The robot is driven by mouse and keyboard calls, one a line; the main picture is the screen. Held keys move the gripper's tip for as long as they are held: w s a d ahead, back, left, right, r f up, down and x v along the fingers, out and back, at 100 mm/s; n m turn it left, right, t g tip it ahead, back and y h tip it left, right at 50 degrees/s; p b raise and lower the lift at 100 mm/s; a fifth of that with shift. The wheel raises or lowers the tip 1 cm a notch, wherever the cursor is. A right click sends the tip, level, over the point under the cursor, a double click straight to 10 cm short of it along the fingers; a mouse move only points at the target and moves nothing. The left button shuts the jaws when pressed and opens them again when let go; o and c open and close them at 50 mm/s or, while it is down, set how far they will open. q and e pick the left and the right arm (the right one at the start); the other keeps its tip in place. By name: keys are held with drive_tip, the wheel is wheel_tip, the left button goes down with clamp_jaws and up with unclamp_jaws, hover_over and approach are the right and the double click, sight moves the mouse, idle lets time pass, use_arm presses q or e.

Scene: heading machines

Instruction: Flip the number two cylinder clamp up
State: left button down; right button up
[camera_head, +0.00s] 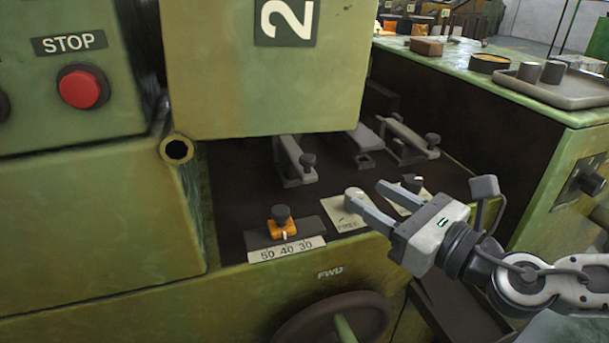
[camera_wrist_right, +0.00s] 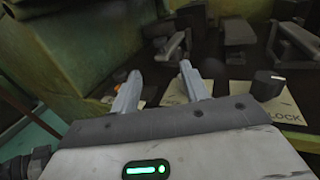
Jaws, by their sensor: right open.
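The green machine panel with a white 2 (camera_head: 287,20) hangs above a dark recess. Inside the recess are grey clamp-like levers with black knobs, one on the left (camera_head: 296,160) and one on the right (camera_head: 408,138); which is the cylinder clamp is not labelled. The levers also show at the top of the right wrist view (camera_wrist_right: 298,38). My right gripper (camera_head: 366,190) is open and empty in front of the levers, over the label plates. It also shows in the right wrist view (camera_wrist_right: 159,70). My left gripper is not in view.
A FREE plate (camera_head: 345,213) and a LOCK plate (camera_wrist_right: 283,108) with a black knob lie by the fingers. An orange slider (camera_head: 282,228) sits on a 50-40-30 scale. A handwheel (camera_head: 335,318) is below. A green bench (camera_head: 465,70) with a tray (camera_head: 555,88) stands right.

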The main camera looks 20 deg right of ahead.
drive_tip(key=shift+w+a+r, duration=0.1)
drive_tip(key=shift+w+r, duration=0.1)
drive_tip(key=shift+w, duration=0.2)
drive_tip(key=p, duration=0.3)
approach(313, 161)
drive_tip(key=x, duration=0.3)
drive_tip(key=shift+w+a+r, duration=0.2)
drive_tip(key=shift+w+r, duration=0.05)
drive_tip(key=shift+w, duration=0.1)
drive_tip(key=x, duration=0.6)
drive_tip(key=shift+f+p, duration=0.25)
drive_tip(key=shift+p, duration=0.05)
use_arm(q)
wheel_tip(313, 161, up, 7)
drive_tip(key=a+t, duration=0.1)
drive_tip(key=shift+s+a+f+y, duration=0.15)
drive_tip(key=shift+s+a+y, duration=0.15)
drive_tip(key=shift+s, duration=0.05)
use_arm(e)
drive_tip(key=shift+x, duration=0.8)
drive_tip(key=shift+f, duration=0.1)
clamp_jaws()
